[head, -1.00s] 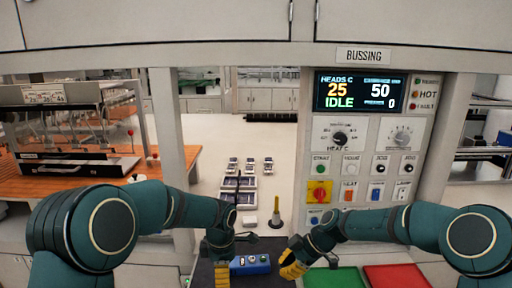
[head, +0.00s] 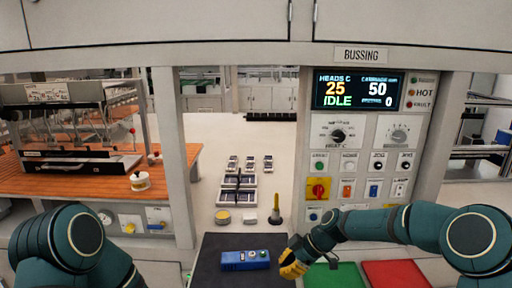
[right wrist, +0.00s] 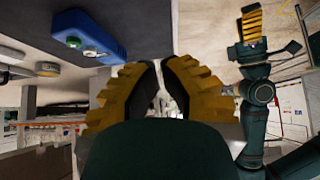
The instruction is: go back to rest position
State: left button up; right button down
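My right gripper (head: 292,266), with yellow ribbed fingers, hangs by the right edge of the dark mat, to the right of a blue box. In the right wrist view its fingers (right wrist: 160,68) nearly meet at the tips, with nothing held between them. My left arm (head: 75,250) is folded at the lower left of the head view, and its gripper is outside that view. An arm with a yellow-fingered gripper (right wrist: 252,25), apparently my left, shows in the right wrist view; its finger gap cannot be made out.
The blue box (head: 245,260) lies on the dark mat (head: 215,246). Green (head: 335,277) and red (head: 395,274) trays sit at the lower right. A control panel (head: 362,150) rises behind my right arm. A yellow-topped puck, white block and yellow cone stand behind the mat.

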jog(key=s+f+m+h, duration=0.2)
jog(key=s+f+m, duration=0.7)
jog(key=f, duration=0.3)
jog(key=s+d+f+m+t+h, duration=0.1)
jog(key=s+f+m, duration=0.35)
jog(key=s, duration=0.25)
jog(key=s+d+f+m+t+h, duration=0.1)
jog(key=s+f+m, duration=0.2)
jog(key=s+m, duration=0.4)
pick_arm(q)
jog(key=s+f+m+b, duration=0.2)
jog(key=s+f+b, duration=0.2)
jog(key=f+b, duration=0.2)
jog(key=shift+s+a+f+m, duration=0.3)
jog(key=shift+s+f, duration=0.1)
jog(key=shift+f, duration=0.25)
pick_arm(e)
notch_tip(320, 180, down, 6)
jog(key=s, duration=0.1)
jog(key=shift+s+a+n, duration=0.15)
jog(key=shift+s+n, duration=0.15)
jog(key=shift+n, duration=0.05)
